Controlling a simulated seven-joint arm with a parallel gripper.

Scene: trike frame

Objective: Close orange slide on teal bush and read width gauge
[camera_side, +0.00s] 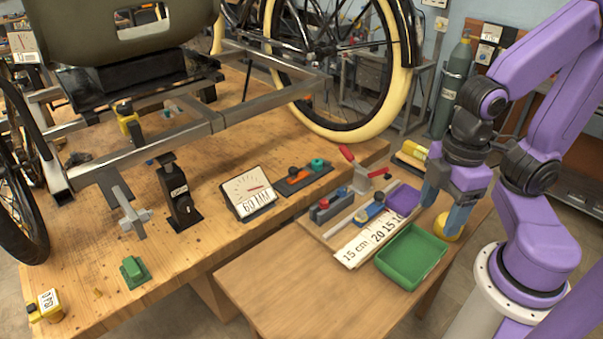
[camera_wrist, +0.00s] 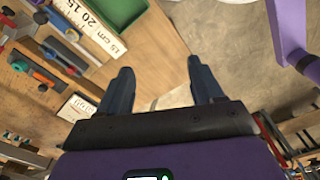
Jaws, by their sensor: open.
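The orange slide (camera_side: 298,178) lies on a dark base plate in the side view, with a dark knob on it. The teal bush (camera_side: 318,164) stands at the plate's right end; I cannot tell whether slide and bush touch. The orange slide (camera_wrist: 45,77) and teal bush (camera_wrist: 20,66) also show at the left of the wrist view. The width gauge (camera_side: 248,193) stands left of the slide, with a red needle and a label that looks like 60 MM. My gripper (camera_side: 442,207) is open and empty, well right of the slide, by the small table's right side.
A green tray (camera_side: 412,252) and white rulers (camera_side: 367,240) lie left of my gripper. A red-handled clamp (camera_side: 362,170) and a blue slider (camera_side: 370,209) stand between it and the orange slide. A yellow round object (camera_side: 449,229) is by the fingertips. The trike frame (camera_side: 220,115) fills the back.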

